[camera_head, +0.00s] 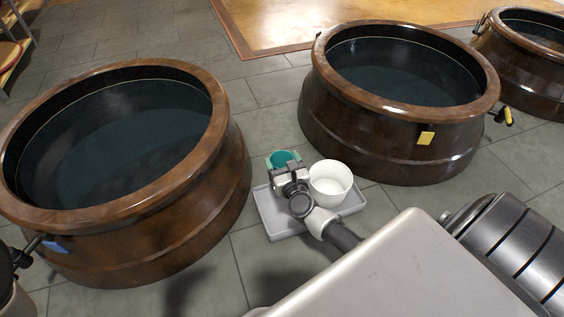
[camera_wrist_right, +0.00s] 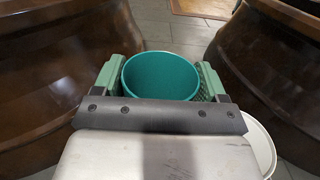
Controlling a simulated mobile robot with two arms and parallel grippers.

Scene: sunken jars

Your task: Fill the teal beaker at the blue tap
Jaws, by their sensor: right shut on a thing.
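My left gripper is not in view.
A white cup (camera_head: 331,182) stands beside the beaker on the grey tray (camera_head: 347,206). The left jar (camera_head: 185,235) and the middle jar (camera_head: 370,148), which has a yellow tag (camera_head: 426,138), hold dark liquid. Another jar (camera_head: 525,62) is at the far right. Tiled floor lies between them.

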